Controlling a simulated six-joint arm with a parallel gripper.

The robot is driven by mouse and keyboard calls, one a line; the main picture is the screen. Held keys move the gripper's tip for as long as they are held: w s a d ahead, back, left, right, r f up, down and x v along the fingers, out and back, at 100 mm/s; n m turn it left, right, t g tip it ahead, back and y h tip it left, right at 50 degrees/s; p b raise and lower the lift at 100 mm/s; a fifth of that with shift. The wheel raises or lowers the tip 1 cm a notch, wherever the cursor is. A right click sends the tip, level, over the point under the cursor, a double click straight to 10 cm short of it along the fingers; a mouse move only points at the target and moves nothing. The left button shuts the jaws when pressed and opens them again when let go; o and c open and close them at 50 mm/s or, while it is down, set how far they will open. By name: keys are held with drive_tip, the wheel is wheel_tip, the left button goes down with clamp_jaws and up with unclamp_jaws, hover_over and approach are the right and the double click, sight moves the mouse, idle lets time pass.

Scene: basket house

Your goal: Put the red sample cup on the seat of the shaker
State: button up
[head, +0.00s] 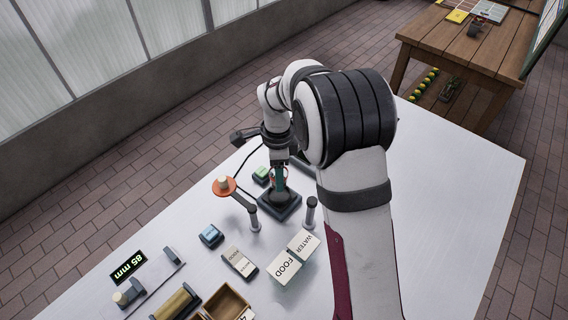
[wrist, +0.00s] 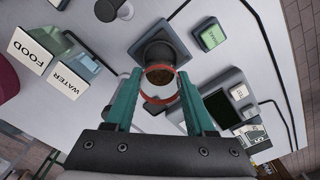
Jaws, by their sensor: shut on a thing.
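My gripper (head: 279,182) is shut on the red sample cup (wrist: 160,100); its teal fingers (wrist: 158,101) grip the cup from both sides. The cup has a red rim and brown contents. In the head view only slivers of red show between the fingers. The shaker (head: 284,209) is a dark square base with a round dark seat on top. The cup is right over the seat in the head view, and the shaker (wrist: 153,48) shows just beyond the cup in the wrist view. I cannot tell whether the cup touches the seat.
A post with an orange disc (head: 224,186) stands left of the shaker, and a short dark post (head: 310,213) to its right. FOOD (head: 286,268) and WATER (head: 303,243) boxes stand in front. The table's right side is clear.

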drive_tip(key=shift+f, duration=2.4)
drive_tip(key=shift+f, duration=0.15)
drive_tip(key=o, duration=1.6)
drive_tip(key=shift+r, duration=4)
